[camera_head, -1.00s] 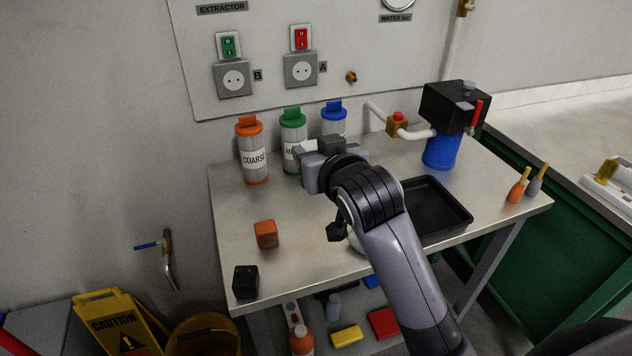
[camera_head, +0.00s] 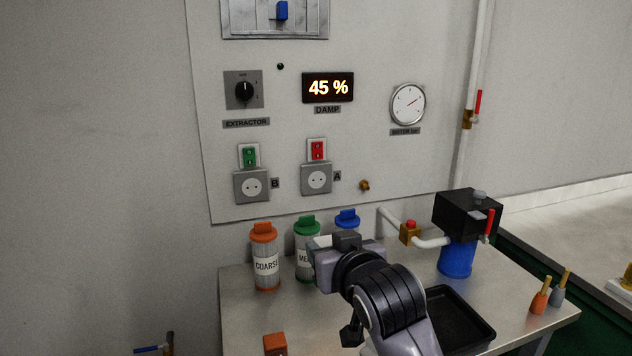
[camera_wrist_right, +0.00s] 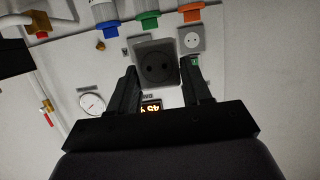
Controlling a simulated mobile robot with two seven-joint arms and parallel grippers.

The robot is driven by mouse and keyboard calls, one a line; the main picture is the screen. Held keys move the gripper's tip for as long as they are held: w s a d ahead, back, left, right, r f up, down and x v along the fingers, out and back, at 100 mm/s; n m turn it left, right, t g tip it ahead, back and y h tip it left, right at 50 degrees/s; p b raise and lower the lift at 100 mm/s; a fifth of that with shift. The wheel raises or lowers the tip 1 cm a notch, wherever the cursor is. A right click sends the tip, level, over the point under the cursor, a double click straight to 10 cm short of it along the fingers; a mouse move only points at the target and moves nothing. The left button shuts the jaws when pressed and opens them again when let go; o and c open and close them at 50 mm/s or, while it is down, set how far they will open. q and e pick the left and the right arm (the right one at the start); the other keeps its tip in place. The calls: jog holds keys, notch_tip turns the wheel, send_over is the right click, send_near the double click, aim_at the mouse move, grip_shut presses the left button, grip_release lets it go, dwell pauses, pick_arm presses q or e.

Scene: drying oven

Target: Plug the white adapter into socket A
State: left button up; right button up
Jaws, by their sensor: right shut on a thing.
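Socket A (camera_head: 317,179) is a grey wall socket with a round face, below a red switch, on the wall panel. My right gripper (camera_head: 330,246) is in front of the bottles, below socket A and apart from it. It is shut on the white adapter (camera_head: 320,242), of which only a small pale part shows in the head view. In the right wrist view the adapter (camera_wrist_right: 158,62) looks dark grey and square with a round socket face, between both fingers. It covers part of the panel behind it. My left gripper is not in view.
Socket B (camera_head: 252,186) is left of socket A, below a green switch. Orange (camera_head: 265,262), green (camera_head: 306,258) and blue-capped (camera_head: 347,219) bottles stand along the wall. A black-and-blue pump unit (camera_head: 460,230) and black tray (camera_head: 462,325) are to the right. Space before the sockets is clear.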

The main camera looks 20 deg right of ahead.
jog(key=shift+f, duration=0.1)
jog(key=s+d+f, duration=0.3)
jog(key=s+f, duration=0.2)
jog(key=f, duration=0.2)
jog(key=shift+s+f, duration=0.25)
jog(key=shift+s, duration=0.1)
jog(key=shift+h, duration=0.3)
jog(key=s+f, duration=0.1)
jog(key=s, duration=0.1)
jog(key=s+d+f, duration=0.1)
jog(key=s, duration=0.1)
jog(key=s+d+f, duration=0.1)
jog(key=s, duration=0.1)
jog(key=shift+d+f, duration=0.2)
jog(key=shift+f, duration=0.2)
jog(key=shift+s+d+f, duration=0.15)
jog(key=shift+s, duration=0.3)
